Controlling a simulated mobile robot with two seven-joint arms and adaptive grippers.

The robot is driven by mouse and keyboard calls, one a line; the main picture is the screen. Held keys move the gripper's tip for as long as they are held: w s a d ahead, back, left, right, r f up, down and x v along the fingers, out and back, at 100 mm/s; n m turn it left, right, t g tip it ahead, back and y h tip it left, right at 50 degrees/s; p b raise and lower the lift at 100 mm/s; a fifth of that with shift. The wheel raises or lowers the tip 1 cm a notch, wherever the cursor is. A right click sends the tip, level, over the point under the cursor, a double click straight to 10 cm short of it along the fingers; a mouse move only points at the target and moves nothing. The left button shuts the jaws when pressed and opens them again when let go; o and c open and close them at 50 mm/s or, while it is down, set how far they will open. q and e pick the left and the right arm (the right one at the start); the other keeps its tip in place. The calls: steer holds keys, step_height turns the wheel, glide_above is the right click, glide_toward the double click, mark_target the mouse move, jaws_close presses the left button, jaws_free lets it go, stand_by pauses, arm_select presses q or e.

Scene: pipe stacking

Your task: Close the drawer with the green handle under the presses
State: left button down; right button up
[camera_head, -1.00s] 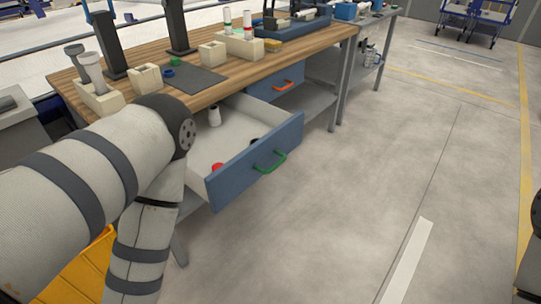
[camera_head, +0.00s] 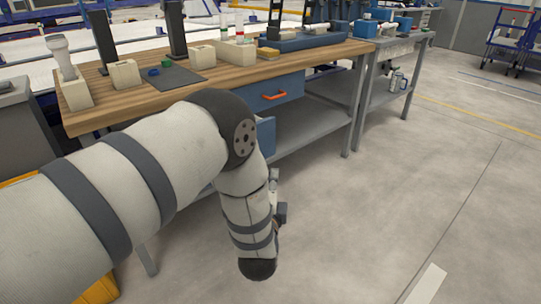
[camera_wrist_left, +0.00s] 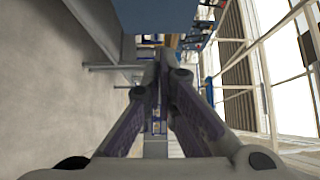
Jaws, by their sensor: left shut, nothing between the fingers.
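The green-handled drawer's blue front (camera_head: 266,134) shows only as a small strip beside my left arm, below the table. The arm hides the rest of the drawer, its inside and the green handle, so how far it stands out is unclear. My left gripper (camera_wrist_left: 158,62) is shut and empty in the left wrist view. A blue panel (camera_wrist_left: 160,14), likely the drawer front, lies beyond the fingertips at the top of that view; contact cannot be told. In the head view my left forearm hangs down in front of the table and mostly hides the gripper. My right gripper is out of view.
A blue drawer with an orange handle (camera_head: 274,95) is shut under the wooden tabletop (camera_head: 226,78). Beige blocks, a dark mat (camera_head: 176,77) and black posts stand on top. A grey lower shelf (camera_head: 309,125) and table legs are below. The floor (camera_head: 390,190) to the right is clear.

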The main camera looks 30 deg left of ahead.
arm_select(q)
steer(key=w+a+b, duration=0.1)
steer(key=w+a, duration=0.6)
steer(key=w, duration=0.2)
steer(key=shift+w, duration=0.15)
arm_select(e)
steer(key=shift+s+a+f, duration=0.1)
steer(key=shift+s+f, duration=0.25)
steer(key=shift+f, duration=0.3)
